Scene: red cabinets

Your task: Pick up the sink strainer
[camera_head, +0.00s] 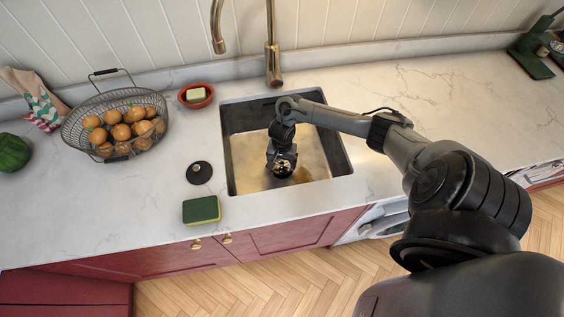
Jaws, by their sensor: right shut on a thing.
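My right arm reaches over the sink (318,150) from the right, with its wrist bent down into the basin. My right gripper (281,170) is low in the sink and shut on a small dark round thing, which seems to be the sink strainer. The gripper's own body hides most of it, and I cannot tell whether it touches the sink floor. A black round disc with a small knob (199,173) lies flat on the counter left of the sink, apart from the gripper. My left gripper is not in view.
A gold faucet (272,62) stands behind the sink. On the counter (90,215) to the left are a sponge (201,210), a red soap dish (205,102), a wire basket of round brown produce (72,128) and a green vegetable (12,152). The counter right of the sink is mostly clear.

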